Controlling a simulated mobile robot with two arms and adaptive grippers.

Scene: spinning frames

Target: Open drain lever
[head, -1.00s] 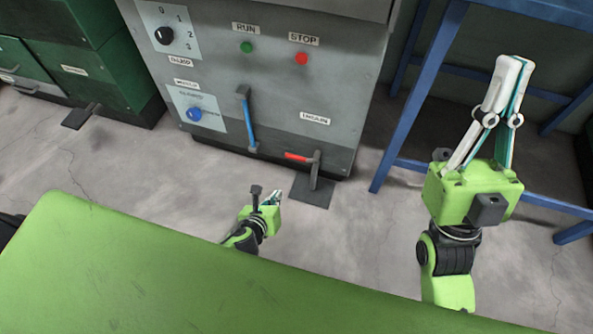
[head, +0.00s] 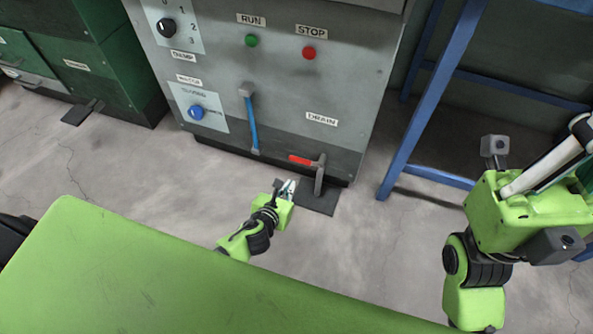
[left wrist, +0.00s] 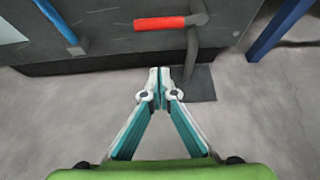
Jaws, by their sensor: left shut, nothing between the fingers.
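The drain lever (head: 301,160) has a red horizontal grip pointing left from a grey upright pipe (head: 320,176), under the DRAIN label (head: 322,119) low on the grey machine. In the left wrist view the red grip (left wrist: 160,23) lies beyond my fingertips, with a gap between. My left gripper (head: 289,186) is low in front of the machine, just below the lever in the picture. In the left wrist view its fingertips (left wrist: 159,72) meet with nothing between them. My right gripper (head: 562,160) is at the right edge, its fingertips cut off, far from the lever.
A blue-handled lever (head: 251,122) hangs left of the drain lever. A dark plate (head: 318,203) lies on the floor below the pipe. A blue frame (head: 425,110) stands right of the machine. Open grey floor (head: 370,225) lies in front.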

